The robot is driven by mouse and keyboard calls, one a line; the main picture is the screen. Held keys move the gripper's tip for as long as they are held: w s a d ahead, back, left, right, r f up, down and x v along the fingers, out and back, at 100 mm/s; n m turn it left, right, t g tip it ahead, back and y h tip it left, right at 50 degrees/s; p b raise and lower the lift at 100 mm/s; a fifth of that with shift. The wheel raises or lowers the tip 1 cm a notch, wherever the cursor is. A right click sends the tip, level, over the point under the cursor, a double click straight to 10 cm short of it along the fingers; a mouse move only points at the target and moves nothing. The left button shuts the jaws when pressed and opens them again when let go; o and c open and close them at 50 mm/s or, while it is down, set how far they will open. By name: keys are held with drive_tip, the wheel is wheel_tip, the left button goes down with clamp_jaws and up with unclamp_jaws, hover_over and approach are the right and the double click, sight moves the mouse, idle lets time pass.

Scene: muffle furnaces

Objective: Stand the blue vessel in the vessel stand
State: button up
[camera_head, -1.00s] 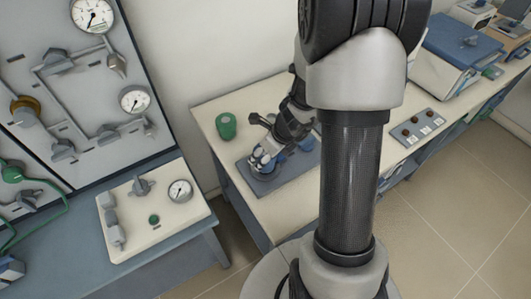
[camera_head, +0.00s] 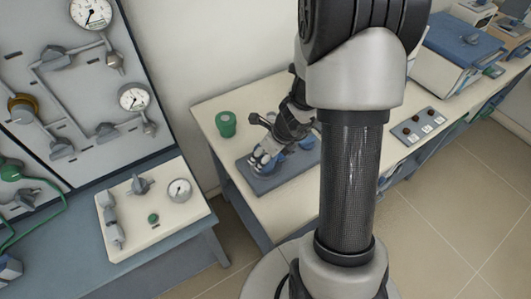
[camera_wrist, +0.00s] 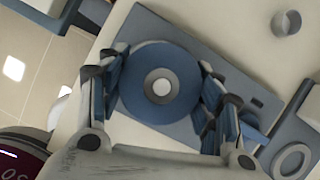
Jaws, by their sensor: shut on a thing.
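The blue vessel (camera_wrist: 133,92) shows from above in the wrist view as a round blue disc with a pale centre. My gripper (camera_wrist: 163,72) is shut on it, with one blue-padded finger at each side. In the head view my gripper (camera_head: 264,160) is low over a flat blue-grey board (camera_head: 262,188) on the bench. The board also shows behind the vessel in the wrist view (camera_wrist: 200,50). The vessel's lower part is hidden, so I cannot tell whether it touches the board. I cannot make out the vessel stand for certain.
A green cup-like container (camera_head: 226,125) stands on the bench (camera_head: 207,112) behind the board. A switch panel (camera_head: 418,126) and a blue-lidded box (camera_head: 462,45) are to the right. A gauge panel (camera_head: 160,205) is on the left table. My arm column hides part of the bench.

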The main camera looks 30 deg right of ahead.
drive_tip(key=shift+f, duration=0.1)
idle(0.3)
drive_tip(key=o, duration=1.5)
drive_tip(key=v, duration=1.2)
drive_tip(key=s+a+r+n, duration=0.4)
drive_tip(key=a+r+n, duration=0.5)
drive_tip(key=n, duration=0.4)
drive_tip(key=s+a+r+n, duration=0.1)
drive_tip(key=s+n, duration=0.2)
drive_tip(key=n, duration=0.3)
drive_tip(key=s+a+r+n+h, duration=0.1)
drive_tip(key=s+a+n, duration=0.1)
drive_tip(key=s+n, duration=0.2)
drive_tip(key=s+a+r+n, duration=0.2)
drive_tip(key=s+n, duration=0.2)
drive_tip(key=n, duration=0.4)
drive_tip(key=shift+r+n+h, duration=0.1)
drive_tip(key=shift+n+h, duration=0.2)
drive_tip(key=shift+n, duration=0.1)
